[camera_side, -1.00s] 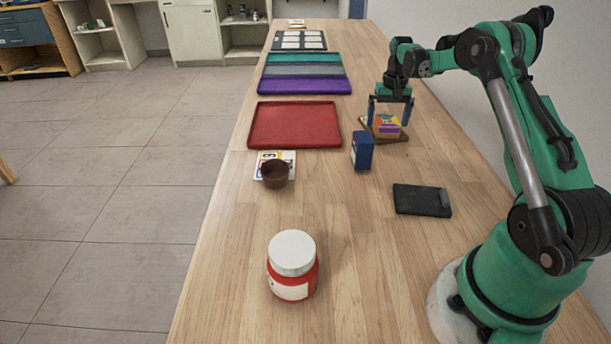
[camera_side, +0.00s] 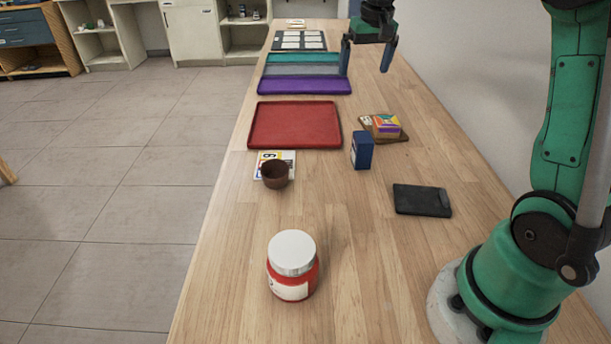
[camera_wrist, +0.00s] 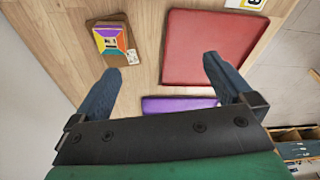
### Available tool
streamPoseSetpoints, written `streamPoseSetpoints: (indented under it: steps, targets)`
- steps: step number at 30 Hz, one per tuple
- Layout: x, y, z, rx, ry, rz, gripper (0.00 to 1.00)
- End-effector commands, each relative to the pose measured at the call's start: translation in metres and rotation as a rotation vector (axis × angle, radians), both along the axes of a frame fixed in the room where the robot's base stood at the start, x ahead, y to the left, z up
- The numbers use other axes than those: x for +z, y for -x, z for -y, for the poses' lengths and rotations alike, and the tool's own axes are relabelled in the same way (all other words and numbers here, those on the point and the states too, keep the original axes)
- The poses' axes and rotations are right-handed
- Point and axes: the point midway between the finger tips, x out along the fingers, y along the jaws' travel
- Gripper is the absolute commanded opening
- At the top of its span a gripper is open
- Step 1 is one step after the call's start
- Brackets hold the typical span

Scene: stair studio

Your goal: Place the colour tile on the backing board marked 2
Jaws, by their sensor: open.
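The colour tile (camera_side: 386,124) is a small block with a multicoloured top of purple, orange, yellow and teal. It lies on the brown backing board (camera_side: 395,137) right of the red tray, and a strip of board with a small pale label shows to its left. The wrist view also shows the tile (camera_wrist: 110,40) on the board (camera_wrist: 120,59); the label there is too small to read surely. My gripper (camera_side: 366,71) is open and empty, raised above the table beyond the board. Its two blue fingers (camera_wrist: 165,72) are wide apart and touch nothing.
A red tray (camera_side: 294,125) lies left of the board, with purple (camera_side: 304,87), grey and teal trays behind it. A blue box (camera_side: 362,151) stands close in front of the board. A brown cup (camera_side: 275,174), a red jar (camera_side: 292,266) and a dark flat object (camera_side: 422,200) are nearer.

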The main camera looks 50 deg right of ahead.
Motion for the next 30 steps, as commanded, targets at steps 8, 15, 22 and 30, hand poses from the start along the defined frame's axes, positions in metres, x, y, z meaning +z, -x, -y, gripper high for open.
streamPoseSetpoints:
  steps: [8,15,22,30]
  targets:
    - [0.001,0.045,-0.118,0.286,0.085,0.205,1.00]
    - [-0.031,0.089,-0.175,0.467,0.117,0.358,1.00]
    - [-0.045,0.103,-0.189,0.525,0.123,0.412,1.00]
    - [-0.045,0.103,-0.189,0.524,0.123,0.412,1.00]
